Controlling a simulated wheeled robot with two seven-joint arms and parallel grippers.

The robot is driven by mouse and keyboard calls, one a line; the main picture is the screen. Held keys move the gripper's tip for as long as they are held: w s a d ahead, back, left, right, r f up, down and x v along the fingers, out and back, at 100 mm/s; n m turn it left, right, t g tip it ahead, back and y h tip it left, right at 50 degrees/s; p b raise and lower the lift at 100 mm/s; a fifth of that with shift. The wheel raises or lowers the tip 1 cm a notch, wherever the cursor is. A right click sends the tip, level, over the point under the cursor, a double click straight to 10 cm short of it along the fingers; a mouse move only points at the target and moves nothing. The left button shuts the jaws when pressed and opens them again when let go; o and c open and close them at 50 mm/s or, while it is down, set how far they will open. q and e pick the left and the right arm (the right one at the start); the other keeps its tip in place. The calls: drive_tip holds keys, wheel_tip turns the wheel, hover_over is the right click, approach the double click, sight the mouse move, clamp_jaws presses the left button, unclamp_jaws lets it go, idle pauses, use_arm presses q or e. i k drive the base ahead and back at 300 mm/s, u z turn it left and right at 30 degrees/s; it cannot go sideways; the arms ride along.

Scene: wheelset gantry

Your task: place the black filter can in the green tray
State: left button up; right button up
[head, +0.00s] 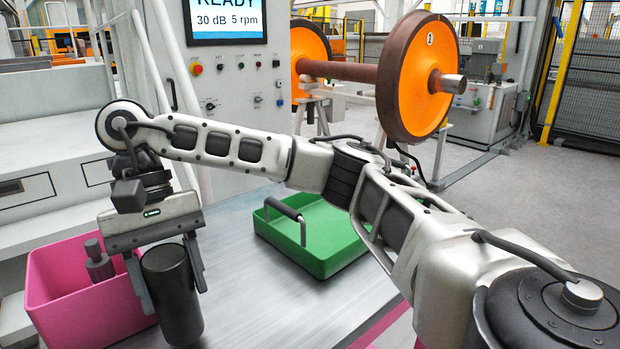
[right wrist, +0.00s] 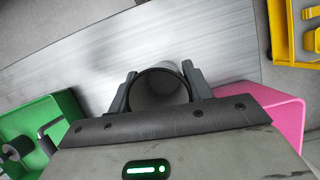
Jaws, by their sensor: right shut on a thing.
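The black filter can (head: 174,298) is upright between the fingers of my right gripper (head: 175,290), which is shut on it. They are at the lower left of the head view, beside the pink bin. I cannot tell whether the can touches the table. In the right wrist view the can (right wrist: 160,86) shows as a dark round shape between both fingers. The green tray (head: 318,266) lies on the table to the right of the can, apart from it, partly hidden by my right arm. The tray (right wrist: 66,103) is at the left edge of the wrist view. My left gripper is not in view.
A pink bin (head: 62,275) stands left of the can with a grey part (head: 97,262) in it. A dark bar handle (head: 284,210) rises at the tray's left side. The metal table (head: 260,300) is clear between can and tray. A control panel (head: 235,90) stands behind.

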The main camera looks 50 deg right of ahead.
sight(336, 235)
drive_tip(key=u, duration=1.85)
drive_tip(key=k, duration=1.15)
drive_tip(key=z, duration=1.6)
